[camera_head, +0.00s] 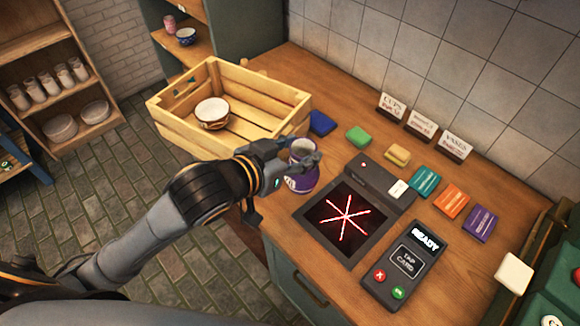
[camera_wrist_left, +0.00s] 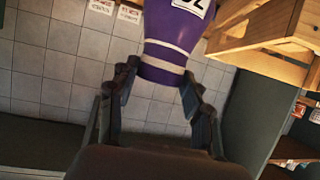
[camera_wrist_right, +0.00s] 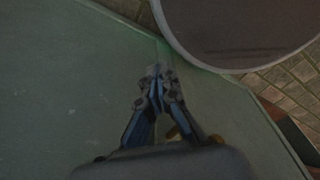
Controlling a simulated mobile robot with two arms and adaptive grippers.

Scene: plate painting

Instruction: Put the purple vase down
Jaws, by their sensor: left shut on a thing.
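The purple vase (camera_head: 301,183) is at the counter's left edge, between the wooden crate and the black scanner plate. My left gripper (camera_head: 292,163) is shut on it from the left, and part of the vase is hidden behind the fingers. In the left wrist view the vase (camera_wrist_left: 172,38) shows a white label and pale bands. The fingers of my left gripper (camera_wrist_left: 159,82) sit on either side of it. I cannot tell whether its base touches the counter. My right gripper (camera_wrist_right: 158,75) looks shut and empty in the right wrist view, over a green surface.
The wooden crate (camera_head: 180,128) holds a white bowl (camera_head: 212,112). The scanner (camera_head: 345,218) with a red star pattern lies right of the vase, beside a card reader (camera_head: 403,265) reading READY. Coloured blocks and signs for cups and vases (camera_head: 455,147) stand behind.

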